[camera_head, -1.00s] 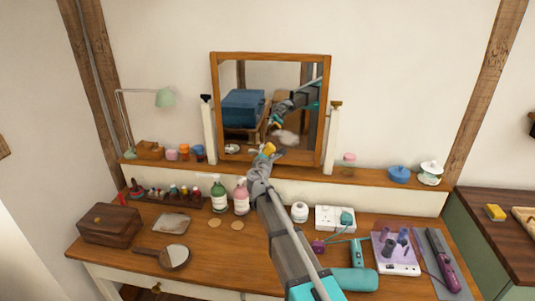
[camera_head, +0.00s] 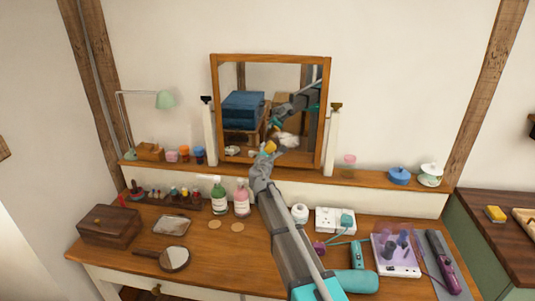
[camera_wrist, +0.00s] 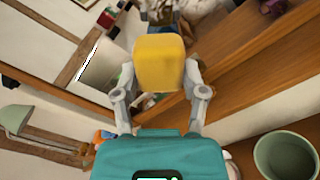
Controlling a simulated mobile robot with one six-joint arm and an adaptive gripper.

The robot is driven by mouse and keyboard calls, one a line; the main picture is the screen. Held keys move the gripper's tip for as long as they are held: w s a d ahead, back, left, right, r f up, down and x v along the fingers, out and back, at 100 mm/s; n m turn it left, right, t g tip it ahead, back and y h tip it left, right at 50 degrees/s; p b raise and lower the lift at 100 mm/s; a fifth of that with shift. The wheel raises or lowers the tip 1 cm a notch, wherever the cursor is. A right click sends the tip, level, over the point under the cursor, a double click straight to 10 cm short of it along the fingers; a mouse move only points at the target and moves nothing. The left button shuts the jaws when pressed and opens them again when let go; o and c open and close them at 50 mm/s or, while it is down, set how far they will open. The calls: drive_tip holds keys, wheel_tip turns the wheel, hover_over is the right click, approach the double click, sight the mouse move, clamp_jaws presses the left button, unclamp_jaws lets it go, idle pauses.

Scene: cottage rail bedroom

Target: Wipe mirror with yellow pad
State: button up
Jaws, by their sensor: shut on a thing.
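The mirror (camera_head: 270,103) has a square wooden frame and stands on the shelf between two white posts. A pale whitish patch (camera_head: 287,138) shows low in the glass; I cannot tell whether it is a smudge or a reflection. My gripper (camera_head: 270,154) is shut on the yellow pad (camera_head: 271,146) in front of the lower part of the mirror. In the wrist view the pad (camera_wrist: 160,62) sits between the two fingers, its face pointing away from my gripper. I cannot tell whether the pad touches the glass.
The shelf (camera_head: 300,176) carries a green lamp (camera_head: 165,99), small jars and a blue pot (camera_head: 399,174). Bottles (camera_head: 218,196), a hair dryer (camera_head: 350,279), a hand mirror (camera_head: 173,258) and a wooden box (camera_head: 108,226) crowd the desk. Another yellow block (camera_head: 495,213) lies on the right cabinet.

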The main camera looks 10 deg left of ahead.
sight(290, 141)
drive_tip(key=shift+w, duration=1.8)
drive_tip(key=shift+w+d, duration=0.1)
drive_tip(key=shift+w, duration=0.85)
drive_tip(key=shift+d, duration=0.15)
drive_tip(key=shift+s+d, duration=0.2)
drive_tip(key=shift+d, duration=1.55)
drive_tip(key=shift+d, duration=0.1)
drive_tip(key=shift+w+d, duration=0.1)
drive_tip(key=shift+d, duration=1.7)
drive_tip(key=shift+d, duration=0.15)
